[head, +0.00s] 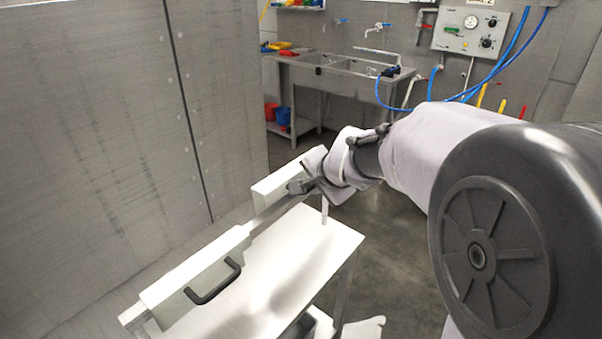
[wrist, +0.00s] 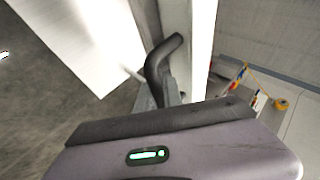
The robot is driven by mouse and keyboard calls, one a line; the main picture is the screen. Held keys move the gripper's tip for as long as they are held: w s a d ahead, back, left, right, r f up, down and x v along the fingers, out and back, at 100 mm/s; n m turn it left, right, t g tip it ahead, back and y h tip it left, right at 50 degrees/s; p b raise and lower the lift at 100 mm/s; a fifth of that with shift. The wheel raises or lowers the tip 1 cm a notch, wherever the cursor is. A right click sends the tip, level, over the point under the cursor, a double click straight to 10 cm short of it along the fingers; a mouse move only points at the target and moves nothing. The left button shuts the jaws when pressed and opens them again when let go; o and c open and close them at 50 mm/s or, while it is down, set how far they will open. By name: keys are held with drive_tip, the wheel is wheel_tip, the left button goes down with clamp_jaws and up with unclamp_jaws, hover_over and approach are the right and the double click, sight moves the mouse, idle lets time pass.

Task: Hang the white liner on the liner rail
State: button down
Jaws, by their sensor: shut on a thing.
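My gripper (head: 303,186) is at the far end of a long white panel-like piece (head: 195,267) beside a white worktop (head: 285,262). It looks shut on a dark curved handle (wrist: 156,72), which rises just beyond the gripper body in the wrist view. The fingertips are mostly hidden. A second dark handle (head: 213,283) on the near part of the white piece is free. I cannot make out a white liner or a liner rail for certain. A pale, irregular-edged piece (head: 366,328) shows low at the bottom edge of the head view.
A grey panelled wall (head: 90,120) stands close on the left. A steel sink (head: 350,66) with taps and a blue hose is at the back. A red bucket (head: 271,111) and a blue bucket (head: 283,116) sit below it. The floor (head: 385,232) right of the worktop is clear.

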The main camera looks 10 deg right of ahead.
wheel_tip(320, 180, down, 7)
drive_tip(key=b, duration=0.6)
drive_tip(key=shift+r, duration=0.2)
drive_tip(key=c, duration=1.4)
unclamp_jaws()
drive_tip(key=shift+r, duration=0.1)
drive_tip(key=a+p+v, duration=0.1)
drive_tip(key=p+v, duration=0.6)
drive_tip(key=v, duration=1)
drive_tip(key=s+a+f+n+g, duration=0.1)
drive_tip(key=s+a+f+n, duration=0.1)
drive_tip(key=s, duration=0.7)
drive_tip(key=s+a+f+n+g+y, duration=0.1)
drive_tip(key=s+a+f+n+g, duration=0.1)
drive_tip(key=s+a+n, duration=0.3)
drive_tip(key=s+f, duration=0.1)
drive_tip(key=s, duration=0.3)
drive_tip(key=shift+s+a+n, duration=0.3)
drive_tip(key=shift+n, duration=0.1)
